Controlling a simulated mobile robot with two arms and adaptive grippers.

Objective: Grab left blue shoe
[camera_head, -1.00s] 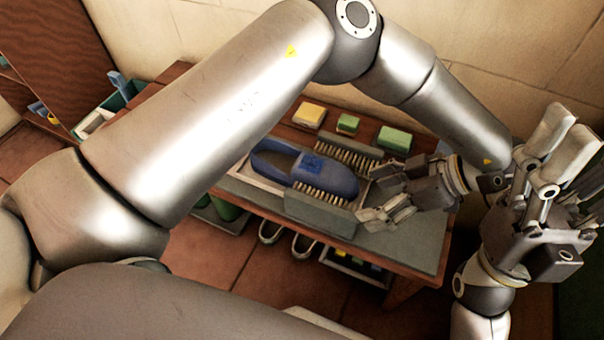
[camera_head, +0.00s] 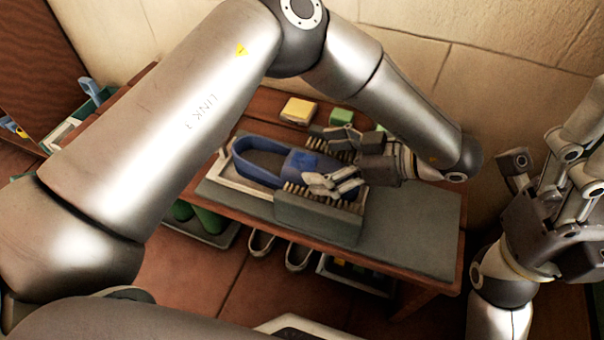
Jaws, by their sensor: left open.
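One blue shoe (camera_head: 262,163) lies on a tray (camera_head: 226,182) on the bench, between two rows of brush bristles. Its open heel end points left. My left gripper (camera_head: 325,158) reaches in from the right with its fingers spread open around the toe end, one finger on the far side and one on the near side. The fingers hide part of the toe, and I cannot tell whether they touch it. My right gripper (camera_head: 545,165) is raised at the right edge, away from the shoe; its fingers are partly cut off by the frame.
A grey brush block (camera_head: 318,218) stands at the shoe's near side. A yellow sponge (camera_head: 299,110) and a green block (camera_head: 341,117) lie behind. The grey mat (camera_head: 415,220) is clear at right. Pale shoes (camera_head: 298,256) and a tray (camera_head: 355,275) are under the bench.

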